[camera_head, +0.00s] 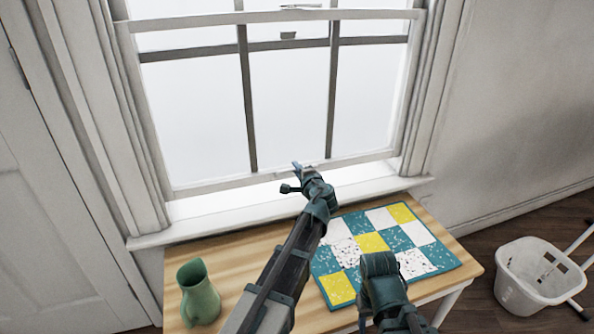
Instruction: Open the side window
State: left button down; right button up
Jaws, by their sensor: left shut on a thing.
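The side window (205,118) is a white sash window with dark glazing bars, in the upper middle of the head view. Its lower sash has a pale bottom rail (235,183) just above the white sill (225,207). The sash's top rail (200,22) sits apart from the dark rail of the sash behind it. My left gripper (297,172) is at the middle of the bottom rail, shut on it; its fingertips are small and partly hidden. My right arm shows at the lower middle, over the mat, but its gripper fingers do not show.
A wooden table (240,262) stands below the sill. A green pitcher (198,293) is at its left end, and a teal, white and yellow patchwork mat (440,256) lies on its right part. A white basket (540,290) stands on the floor at right. A panelled door (50,240) is at left.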

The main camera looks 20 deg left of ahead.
pick_arm(q)
jog(key=p, duration=1.6)
send_near(292, 116)
jog(key=x, duration=0.5)
jog(key=shift+w+r, duration=0.1)
jog(key=shift+w, duration=0.05)
jog(key=shift+b, duration=0.3)
jog(key=c, duration=0.9)
grip_release()
jog(key=p+v, duration=0.2)
jog(key=v, duration=1.1)
jog(key=shift+s+d+p, duration=0.15)
jog(key=shift+s+p, duration=0.2)
jog(key=shift+s, duration=0.05)
